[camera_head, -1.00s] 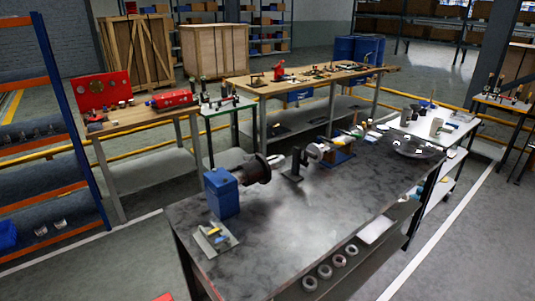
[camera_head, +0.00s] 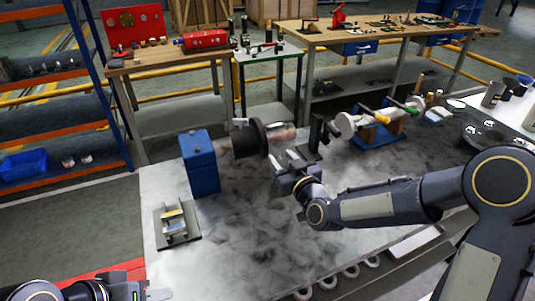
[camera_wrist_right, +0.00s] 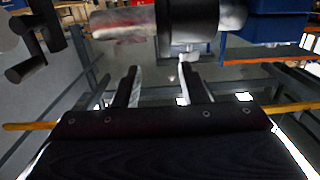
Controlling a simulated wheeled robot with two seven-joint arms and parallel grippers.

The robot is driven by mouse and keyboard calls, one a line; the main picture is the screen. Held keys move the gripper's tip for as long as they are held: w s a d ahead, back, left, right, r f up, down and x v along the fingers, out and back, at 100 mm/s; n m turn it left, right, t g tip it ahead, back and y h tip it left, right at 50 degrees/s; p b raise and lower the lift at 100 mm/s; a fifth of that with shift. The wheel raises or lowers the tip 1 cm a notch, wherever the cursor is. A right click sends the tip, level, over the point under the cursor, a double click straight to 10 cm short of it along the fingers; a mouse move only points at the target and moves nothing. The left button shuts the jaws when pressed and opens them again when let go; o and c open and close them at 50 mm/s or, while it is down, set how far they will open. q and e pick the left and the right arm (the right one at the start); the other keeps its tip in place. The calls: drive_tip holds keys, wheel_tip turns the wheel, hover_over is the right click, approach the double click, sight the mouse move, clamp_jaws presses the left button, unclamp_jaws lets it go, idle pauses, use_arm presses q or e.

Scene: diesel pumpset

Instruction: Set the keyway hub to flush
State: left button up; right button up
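The dark round hub (camera_head: 257,138), which I take for the keyway hub, sits on a horizontal shaft to the right of a blue box (camera_head: 201,165). In the right wrist view a dark cylindrical hub (camera_wrist_right: 189,18) is ahead of the fingers, with a pale part below it. My right gripper (camera_head: 284,165) is just in front of and below the hub. It is open in the right wrist view (camera_wrist_right: 158,88), with nothing seen between its fingers; contact is unclear. My left gripper (camera_head: 152,292) is at the lower left, away from the hub; its opening is unclear.
A black upright stand (camera_head: 316,135) is right of the hub. A blue-based fixture (camera_head: 377,132) stands further right. A small grey plate with metal blocks (camera_head: 176,226) lies at the table's left. The table's (camera_head: 235,245) front left is free.

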sight(265, 143)
drive_tip(key=shift+t, duration=0.4)
drive_tip(key=x, duration=0.3)
drive_tip(key=p+x, duration=0.1)
drive_tip(key=x, duration=0.2)
drive_tip(key=f+x, duration=0.1)
drive_tip(key=x, duration=0.2)
drive_tip(key=shift+s+a+p, duration=0.2)
drive_tip(key=shift+a+p, duration=0.2)
drive_tip(key=shift+c, duration=0.5)
clamp_jaws()
